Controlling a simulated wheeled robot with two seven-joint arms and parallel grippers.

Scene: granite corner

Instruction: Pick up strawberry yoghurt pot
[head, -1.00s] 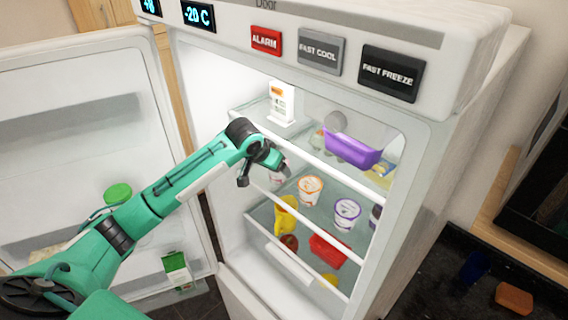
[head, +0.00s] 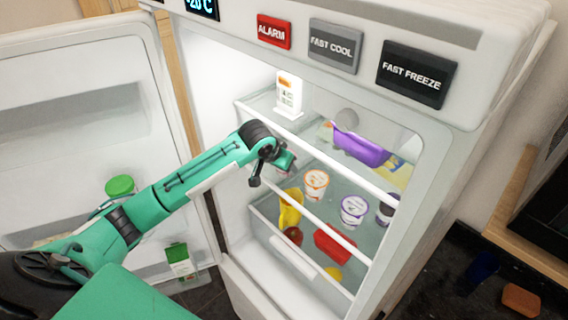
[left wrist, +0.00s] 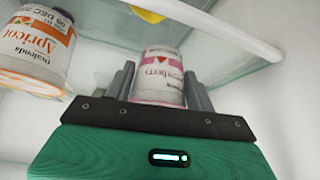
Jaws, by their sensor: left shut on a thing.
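The strawberry yoghurt pot (left wrist: 161,77), white and pink with a partly readable label ending in "berry", stands between both fingers of my left gripper (left wrist: 158,88) in the left wrist view. The gripper is shut on it. In the head view my left gripper (head: 273,163) reaches into the open fridge, left of the other pots, and mostly hides the strawberry pot. I cannot tell whether the pot touches the shelf. My right gripper is in neither view.
An apricot pot (left wrist: 32,48) is close on the left; it shows in the head view (head: 316,184) near a purple-labelled pot (head: 354,211). The white shelf edge (head: 345,165) is near. The fridge door (head: 80,150) is open at left.

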